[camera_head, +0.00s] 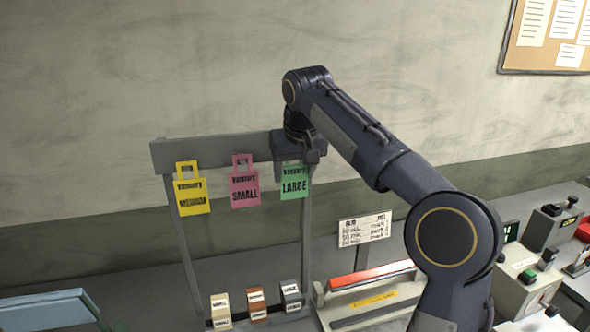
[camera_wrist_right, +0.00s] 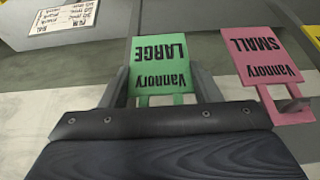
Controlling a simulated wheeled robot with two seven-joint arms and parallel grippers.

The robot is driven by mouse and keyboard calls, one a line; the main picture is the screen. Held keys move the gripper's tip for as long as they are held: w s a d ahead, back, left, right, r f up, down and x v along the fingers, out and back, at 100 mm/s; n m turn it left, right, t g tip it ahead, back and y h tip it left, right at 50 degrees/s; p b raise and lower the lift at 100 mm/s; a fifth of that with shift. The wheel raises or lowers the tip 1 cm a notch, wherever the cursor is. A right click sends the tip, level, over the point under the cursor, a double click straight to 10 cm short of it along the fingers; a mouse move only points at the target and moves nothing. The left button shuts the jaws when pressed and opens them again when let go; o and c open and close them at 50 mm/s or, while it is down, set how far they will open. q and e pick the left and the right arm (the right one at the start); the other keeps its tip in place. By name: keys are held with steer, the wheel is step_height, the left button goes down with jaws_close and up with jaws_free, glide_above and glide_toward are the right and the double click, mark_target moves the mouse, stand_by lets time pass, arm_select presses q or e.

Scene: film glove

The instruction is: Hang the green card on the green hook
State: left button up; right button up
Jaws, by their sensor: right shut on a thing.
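The green card (camera_head: 294,182), printed "Vannory LARGE", is at the right end of the grey rack bar, upright. My right gripper (camera_head: 293,160) is at its top edge, shut on the card. In the right wrist view the green card (camera_wrist_right: 162,66) lies between the two fingers (camera_wrist_right: 160,88) and appears upside down. The green hook is not visible; the gripper and bar hide that spot, so I cannot tell whether the card is on it. The yellow card (camera_head: 191,192) and the pink card (camera_head: 244,187) hang from the same bar to the left. My left gripper is not in view.
The grey rack (camera_head: 220,150) stands before the wall. Several small labelled blocks (camera_head: 257,303) sit under it. A red-topped device (camera_head: 370,276) and a white sign (camera_head: 365,229) stand to the right, with grey machines (camera_head: 548,225) farther right. A blue panel (camera_head: 48,309) is at lower left.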

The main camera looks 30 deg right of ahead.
stand_by(0.4)
steer(key=o, duration=1.1)
steer(key=shift+r, duration=0.1)
steer(key=v, duration=0.7)
steer(key=shift+s+a+r, duration=0.1)
steer(key=shift+s+r, duration=0.15)
steer(key=s+a+f+y+b, duration=0.1)
steer(key=s+a+f, duration=0.2)
steer(key=s+f, duration=0.6)
steer(key=s+a+f+t+y+b, duration=0.1)
steer(key=s+a+f, duration=0.3)
steer(key=s+f, duration=0.5)
steer(key=s+a+f+y+b, duration=0.2)
steer(key=s+a+f, duration=0.2)
steer(key=s+f, duration=0.6)
step_height(320, 180, down, 4)
steer(key=shift+a+f+n+y, duration=0.1)
steer(key=shift+a+n+y, duration=0.05)
steer(key=shift+n+y, duration=0.25)
